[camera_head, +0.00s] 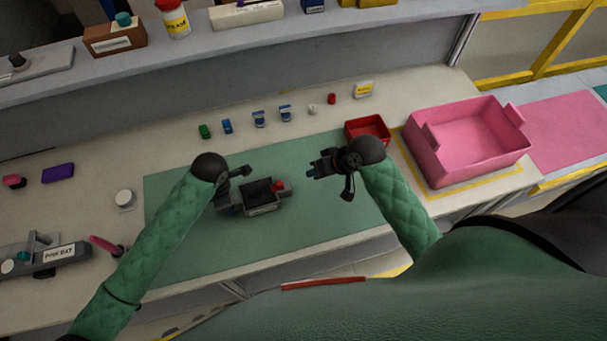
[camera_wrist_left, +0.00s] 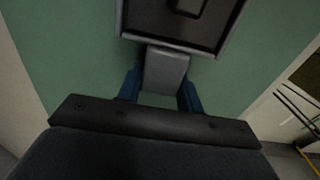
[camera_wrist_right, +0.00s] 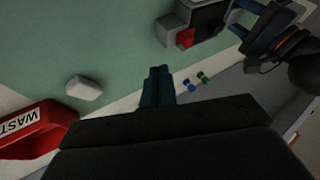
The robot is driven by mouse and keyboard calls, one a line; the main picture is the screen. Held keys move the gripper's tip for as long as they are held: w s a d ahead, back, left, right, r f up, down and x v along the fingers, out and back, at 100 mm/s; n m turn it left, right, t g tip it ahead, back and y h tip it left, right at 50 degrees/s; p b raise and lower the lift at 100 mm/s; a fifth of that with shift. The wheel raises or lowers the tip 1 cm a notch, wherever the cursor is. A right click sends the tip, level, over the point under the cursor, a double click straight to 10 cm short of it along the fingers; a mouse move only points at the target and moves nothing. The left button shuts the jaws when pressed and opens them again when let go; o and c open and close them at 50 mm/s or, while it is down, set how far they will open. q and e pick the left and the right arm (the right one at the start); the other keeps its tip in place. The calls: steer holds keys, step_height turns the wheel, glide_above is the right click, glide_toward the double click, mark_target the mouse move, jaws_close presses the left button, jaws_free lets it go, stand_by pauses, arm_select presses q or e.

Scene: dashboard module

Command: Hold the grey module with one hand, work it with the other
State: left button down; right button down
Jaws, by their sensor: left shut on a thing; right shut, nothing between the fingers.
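The grey module (camera_head: 263,210) lies on the green mat, with a dark recess on top and a red part (camera_head: 278,186) at its right end. It also shows in the right wrist view (camera_wrist_right: 209,20). My left gripper (camera_wrist_left: 160,90) is shut on the module's grey end tab (camera_wrist_left: 165,70), one blue finger on each side. In the head view my left wrist hides part of that grip. My right gripper (camera_head: 312,172) is shut and empty, above the mat to the right of the module and apart from it. Its blue fingers show together in the right wrist view (camera_wrist_right: 158,86).
A small red waste bin (camera_head: 370,142) and a pink crate (camera_head: 480,168) stand to the right. A pale block (camera_wrist_right: 85,88) lies near the bin in the right wrist view. Several small coloured parts (camera_head: 259,119) line the back. The mat's front (camera_head: 300,232) is clear.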

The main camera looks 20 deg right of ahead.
steer(key=shift+v, duration=1.85)
arm_select(q)
steer(key=c, duration=0.8)
jaws_free()
steer(key=shift+c, duration=0.2)
